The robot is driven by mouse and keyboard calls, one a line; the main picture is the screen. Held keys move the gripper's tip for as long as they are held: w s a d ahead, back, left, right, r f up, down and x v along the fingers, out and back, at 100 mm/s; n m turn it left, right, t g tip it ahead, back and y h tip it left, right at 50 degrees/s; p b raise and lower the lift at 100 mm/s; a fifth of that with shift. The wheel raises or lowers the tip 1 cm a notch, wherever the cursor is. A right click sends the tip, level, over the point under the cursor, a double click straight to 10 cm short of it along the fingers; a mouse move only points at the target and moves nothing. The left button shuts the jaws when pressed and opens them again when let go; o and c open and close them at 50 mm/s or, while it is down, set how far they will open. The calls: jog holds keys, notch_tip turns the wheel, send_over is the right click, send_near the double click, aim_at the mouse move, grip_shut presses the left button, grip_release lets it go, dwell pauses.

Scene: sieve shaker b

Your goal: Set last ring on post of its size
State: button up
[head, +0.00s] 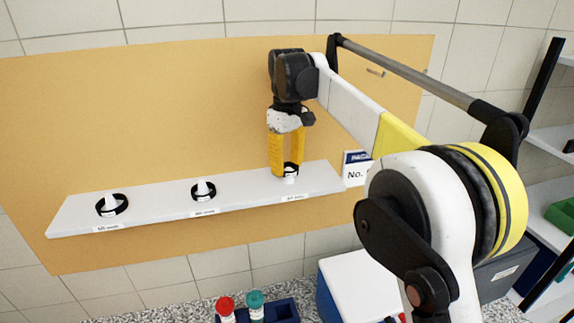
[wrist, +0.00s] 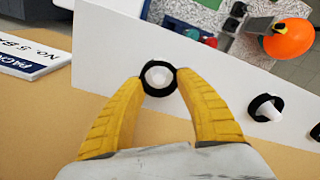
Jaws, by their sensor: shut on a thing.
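My gripper (head: 286,171) points down at the right end of the white shelf (head: 250,189). Its yellow fingers are shut on a black ring (wrist: 158,93), one fingertip on each side. In the wrist view the right post (wrist: 158,76) shows white through the ring's opening. In the head view white of the post shows below the ring, so the ring is above the shelf surface; I cannot tell whether it encircles the tip or hovers over it. The left post (head: 110,202) and middle post (head: 202,187) each have a black ring around the base.
A sign card (head: 356,166) stands just right of the shelf's end. Small labels mark the shelf's front edge. A tan board (head: 150,110) is behind. Below are red and teal-capped bottles (head: 225,306) and a blue-and-white box (head: 345,285).

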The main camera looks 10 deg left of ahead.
jog(key=shift+f+b, duration=0.8)
jog(key=shift+f, duration=0.55)
dwell(0.4)
jog(key=o, duration=0.9)
jog(key=shift+c, duration=0.2)
notch_tip(320, 180, up, 8)
jog(key=shift+f, duration=0.25)
